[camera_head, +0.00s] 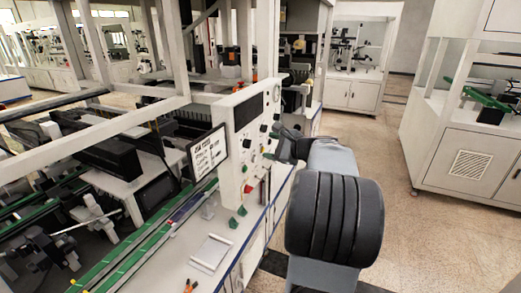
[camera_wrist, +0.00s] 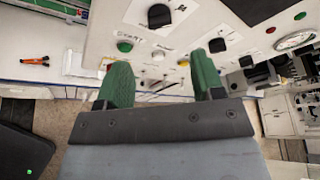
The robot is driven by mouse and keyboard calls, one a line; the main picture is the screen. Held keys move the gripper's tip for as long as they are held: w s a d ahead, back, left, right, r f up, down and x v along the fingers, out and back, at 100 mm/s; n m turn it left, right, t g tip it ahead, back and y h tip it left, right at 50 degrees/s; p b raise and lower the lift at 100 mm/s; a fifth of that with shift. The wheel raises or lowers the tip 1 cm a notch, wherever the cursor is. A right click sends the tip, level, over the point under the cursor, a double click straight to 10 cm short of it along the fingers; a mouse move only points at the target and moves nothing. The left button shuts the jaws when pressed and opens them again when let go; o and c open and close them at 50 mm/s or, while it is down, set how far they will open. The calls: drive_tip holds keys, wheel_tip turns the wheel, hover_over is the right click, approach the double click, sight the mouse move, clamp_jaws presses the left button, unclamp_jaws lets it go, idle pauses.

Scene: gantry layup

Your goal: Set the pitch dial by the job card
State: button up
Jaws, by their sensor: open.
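A white control panel (camera_head: 233,160) stands at the bench's front edge, with a dark display, a round gauge (camera_head: 276,93) and several knobs and buttons. The job card (camera_head: 207,152), white with black print too small to read, is just left of the panel. In the wrist view a large black knob (camera_wrist: 159,16) and a smaller black knob (camera_wrist: 217,45) show on the panel (camera_wrist: 190,28); I cannot tell which is the pitch dial. My gripper (camera_wrist: 163,80) is open and empty, its green fingertips apart and pointing at the panel. It also shows in the head view, beside the panel's right side.
A green button (camera_wrist: 125,47) and several white buttons lie near the fingertips. An orange-handled tool (camera_wrist: 34,61) and a white tray (camera_head: 211,252) lie on the bench. Green-edged rails run along the left. The floor (camera_head: 385,170) to the right is open, up to a white cabinet (camera_head: 465,160).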

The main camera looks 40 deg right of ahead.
drive_tip(key=shift+b+v, duration=0.4)
drive_tip(key=shift+v, duration=1.95)
drive_tip(key=s+a+f+n+g, duration=0.5)
drive_tip(key=a+f+n+g, duration=0.25)
drive_tip(key=f, duration=0.45)
drive_tip(key=s+a+n+g+h, duration=0.1)
drive_tip(key=s+a+n, duration=0.2)
drive_tip(key=a+n, duration=0.5)
drive_tip(key=s+a+f+n+g+h, duration=0.1)
drive_tip(key=s+a+n, duration=0.3)
drive_tip(key=a+n, duration=0.5)
drive_tip(key=a+h, duration=0.1)
drive_tip(key=a, duration=0.3)
drive_tip(key=shift+a+f, duration=0.2)
drive_tip(key=shift+f, duration=0.1)
